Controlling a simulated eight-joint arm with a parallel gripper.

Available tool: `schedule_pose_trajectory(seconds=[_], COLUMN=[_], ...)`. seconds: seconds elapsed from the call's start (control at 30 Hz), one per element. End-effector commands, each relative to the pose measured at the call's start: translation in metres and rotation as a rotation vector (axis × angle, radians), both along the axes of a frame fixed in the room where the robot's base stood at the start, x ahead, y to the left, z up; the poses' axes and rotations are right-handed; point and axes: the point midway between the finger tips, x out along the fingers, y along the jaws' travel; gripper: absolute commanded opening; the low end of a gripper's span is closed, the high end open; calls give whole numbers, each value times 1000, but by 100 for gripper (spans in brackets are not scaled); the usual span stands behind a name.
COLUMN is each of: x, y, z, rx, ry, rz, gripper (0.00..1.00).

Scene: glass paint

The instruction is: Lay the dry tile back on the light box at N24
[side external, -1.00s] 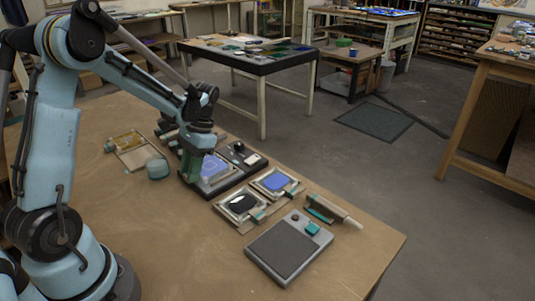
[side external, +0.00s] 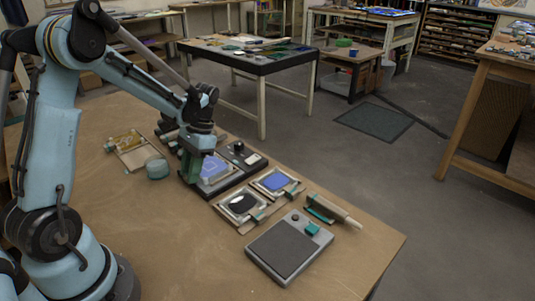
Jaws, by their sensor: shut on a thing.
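My gripper (side external: 192,166) points down at the left part of a dark, flat unit (side external: 220,188), which I take to be the light box. A blue-violet pane with pale lines (side external: 214,168) shows just right of my fingers, on or just above that unit. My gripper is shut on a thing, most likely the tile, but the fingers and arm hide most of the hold. I cannot tell if the tile touches the surface. No N24 mark can be read.
Two framed panes, one black (side external: 242,203) and one blue (side external: 274,180), lie to the right. A grey device with a dark top (side external: 281,250) stands nearer. A roller-like tool (side external: 335,212) lies beyond it. A round greenish pot (side external: 157,168) stands left. The front tabletop is bare.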

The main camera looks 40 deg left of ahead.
Motion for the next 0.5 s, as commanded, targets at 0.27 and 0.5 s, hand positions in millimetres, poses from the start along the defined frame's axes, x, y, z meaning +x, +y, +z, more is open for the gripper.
schedule_pose_trajectory(seconds=[0.27,0.5], x=[0,0], y=[0,0], z=[-2,-4], rx=[0,0], ry=[0,0], rz=[0,0], gripper=[0,31])
